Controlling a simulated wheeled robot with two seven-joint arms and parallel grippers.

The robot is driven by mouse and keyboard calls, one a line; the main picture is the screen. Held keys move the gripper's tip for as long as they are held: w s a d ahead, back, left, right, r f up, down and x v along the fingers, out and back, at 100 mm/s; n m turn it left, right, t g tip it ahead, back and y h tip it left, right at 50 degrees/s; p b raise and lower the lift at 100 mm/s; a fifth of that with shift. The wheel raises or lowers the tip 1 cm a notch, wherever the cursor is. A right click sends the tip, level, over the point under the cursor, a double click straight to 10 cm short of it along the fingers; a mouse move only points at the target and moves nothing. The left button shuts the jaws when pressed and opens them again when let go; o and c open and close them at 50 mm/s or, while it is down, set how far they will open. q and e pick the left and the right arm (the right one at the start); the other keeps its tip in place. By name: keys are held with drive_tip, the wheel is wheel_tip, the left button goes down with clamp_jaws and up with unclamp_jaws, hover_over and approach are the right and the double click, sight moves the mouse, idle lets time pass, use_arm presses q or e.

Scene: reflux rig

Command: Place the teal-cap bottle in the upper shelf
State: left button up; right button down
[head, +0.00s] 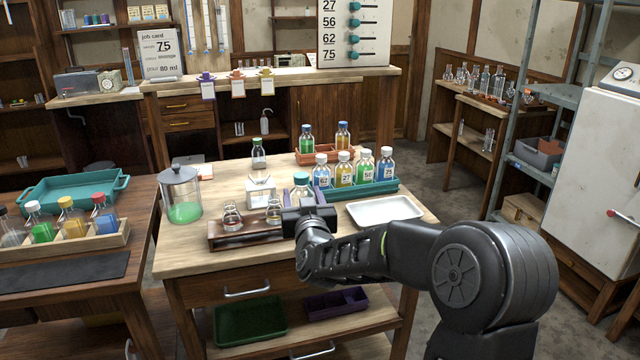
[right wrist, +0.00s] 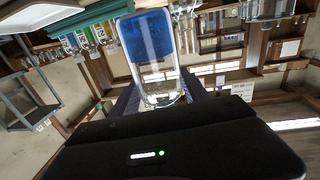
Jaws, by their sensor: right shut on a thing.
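The teal-cap bottle (head: 301,181) is upright at the front of the middle bench, its lower part hidden behind my right gripper (head: 308,207). My right gripper is shut on it; in the right wrist view the clear bottle (right wrist: 157,65) with blue liquid sits between the fingers. I cannot tell whether its base touches anything. At the right, a grey metal rack has an upper shelf (head: 545,92) and a lower shelf with a grey bin (head: 540,151). A wooden shelf unit (head: 500,103) behind it bears glassware; which shelf is meant is unclear. My left gripper is not in view.
Close to the gripper are a wooden rack with flasks (head: 222,240), a white tray (head: 357,222) and a teal tray of capped bottles (head: 393,187). A lidded jar (head: 181,190) stands left. Floor shows between bench and metal rack.

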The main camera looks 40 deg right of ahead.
use_arm(q)
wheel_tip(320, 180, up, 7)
drive_tip(key=p, duration=0.6)
use_arm(e)
drive_tip(key=s+a+f+n+y, duration=0.1)
drive_tip(key=a+f+y, duration=0.1)
drive_tip(key=a, duration=0.5)
drive_tip(key=s+a+f+n+t+y, duration=0.1)
drive_tip(key=a+f+n+y, duration=0.1)
drive_tip(key=a+f, duration=0.3)
drive_tip(key=s+a+f+n+y, duration=0.1)
drive_tip(key=a+f+n+y, duration=0.1)
drive_tip(key=a, duration=0.9)
drive_tip(key=shift+s+f+t+y, duration=0.3)
drive_tip(key=shift+f+t+y, duration=0.1)
drive_tip(key=shift+f+y, duration=0.5)
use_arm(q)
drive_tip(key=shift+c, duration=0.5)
use_arm(e)
drive_tip(key=shift+a, duration=0.1)
